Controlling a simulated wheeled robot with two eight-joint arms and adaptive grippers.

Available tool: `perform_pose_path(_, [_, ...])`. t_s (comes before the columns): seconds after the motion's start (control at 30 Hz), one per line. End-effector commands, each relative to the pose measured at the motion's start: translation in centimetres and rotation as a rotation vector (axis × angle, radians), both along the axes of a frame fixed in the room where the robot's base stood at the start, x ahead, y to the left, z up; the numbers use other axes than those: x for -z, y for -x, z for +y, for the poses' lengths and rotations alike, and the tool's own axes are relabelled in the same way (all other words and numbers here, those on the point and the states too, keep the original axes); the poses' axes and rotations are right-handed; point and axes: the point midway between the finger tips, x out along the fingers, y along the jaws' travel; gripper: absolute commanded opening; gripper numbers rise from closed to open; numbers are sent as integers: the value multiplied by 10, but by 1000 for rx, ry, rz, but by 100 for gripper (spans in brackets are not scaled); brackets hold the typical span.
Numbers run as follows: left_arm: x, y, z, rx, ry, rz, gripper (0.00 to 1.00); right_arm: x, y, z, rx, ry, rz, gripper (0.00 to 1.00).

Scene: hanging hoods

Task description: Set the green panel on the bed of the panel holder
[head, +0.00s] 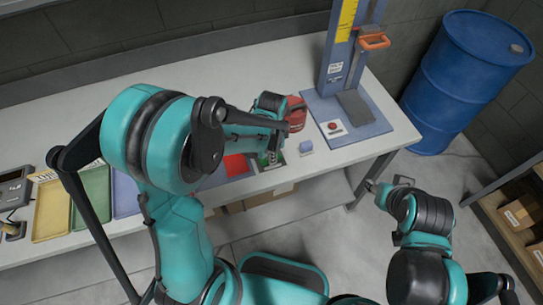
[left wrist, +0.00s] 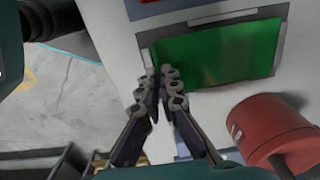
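The green panel (left wrist: 215,55) lies face up among grey edge pieces of the panel holder (left wrist: 282,38) in the left wrist view. Whether it rests fully on the bed is unclear. In the head view, only a small part of the green panel (head: 262,163) shows beneath my left gripper (head: 274,152). My left gripper's fingertips (left wrist: 164,75) are close together, overlapping the panel's near left edge in the left wrist view. Whether they pinch anything is hidden. My right gripper (head: 371,187) is off the table's front edge, away from the panel; its opening is too small to judge.
A red canister (left wrist: 268,130) stands close to my left gripper. Yellow (head: 50,212) and green (head: 91,200) trays lie left. A blue barrel (head: 465,75) stands beyond the table.

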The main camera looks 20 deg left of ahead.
Motion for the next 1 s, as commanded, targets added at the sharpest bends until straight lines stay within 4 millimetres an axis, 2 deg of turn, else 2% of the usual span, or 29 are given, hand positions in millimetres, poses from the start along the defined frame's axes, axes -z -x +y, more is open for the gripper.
perform_pose_path(0.37, [9,0,0,0,0,0,0,8,0,0,0,0,0,40])
perform_pose_path(0.5, [8,0,0,0,0,0,29,7,0,0,0,0,0,40])
perform_pose_path(0.83, [5,0,0,0,0,0,29,7,0,0,0,0,0,40])
perform_pose_path(1.0, [-17,0,0,0,0,0,29,7,0,0,0,0,0,40])
